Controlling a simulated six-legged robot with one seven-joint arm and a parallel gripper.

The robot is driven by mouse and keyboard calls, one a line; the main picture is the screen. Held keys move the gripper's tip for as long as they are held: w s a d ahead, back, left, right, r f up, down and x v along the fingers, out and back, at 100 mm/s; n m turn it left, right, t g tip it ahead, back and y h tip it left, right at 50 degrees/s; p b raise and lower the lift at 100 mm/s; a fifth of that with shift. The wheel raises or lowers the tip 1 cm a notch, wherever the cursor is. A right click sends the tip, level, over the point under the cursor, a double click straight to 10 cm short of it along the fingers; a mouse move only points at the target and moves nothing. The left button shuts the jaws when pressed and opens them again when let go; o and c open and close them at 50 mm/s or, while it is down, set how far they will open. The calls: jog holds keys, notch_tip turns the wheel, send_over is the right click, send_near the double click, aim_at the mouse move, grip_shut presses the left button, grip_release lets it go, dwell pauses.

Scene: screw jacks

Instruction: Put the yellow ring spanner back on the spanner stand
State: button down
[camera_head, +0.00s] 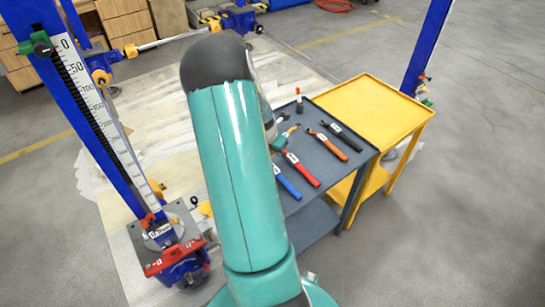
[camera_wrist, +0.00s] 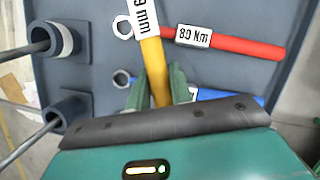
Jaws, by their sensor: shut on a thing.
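The yellow ring spanner (camera_wrist: 153,62) shows in the wrist view as a yellow shaft with a white label ending in "9 mm". My gripper (camera_wrist: 158,80) is shut on it, with one green finger on each side. The shaft points away from me, over the dark trolley top; its far end is cut off by the frame edge. I cannot tell whether it touches the top. In the head view my arm hides most of my gripper. I cannot identify the spanner stand for certain; a small upright post (camera_head: 299,101) stands at the trolley's far side.
A red torque wrench (camera_head: 302,170), a blue one (camera_head: 288,183) and an orange one (camera_head: 333,141) lie on the grey trolley (camera_head: 349,167). Two grey holders with rods (camera_wrist: 62,40) are left in the wrist view. A yellow table (camera_head: 375,105) adjoins the trolley. Blue jack columns flank the area.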

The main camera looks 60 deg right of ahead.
jog(key=shift+w+a+f, duration=0.1)
jog(key=shift+w+f, duration=0.05)
jog(key=shift+f, duration=0.8)
jog(key=shift+w+a+f, duration=0.1)
jog(key=shift+w+f, duration=0.05)
jog(key=shift+f, duration=0.95)
jog(key=c, duration=1.3)
grip_release()
jog(key=shift+o, duration=0.2)
jog(key=shift+r, duration=0.4)
jog(key=v, duration=1.1)
jog(key=shift+a+r, duration=0.15)
jog(key=shift+r, duration=0.1)
jog(key=shift+w+a, duration=0.1)
jog(key=shift+w, duration=0.05)
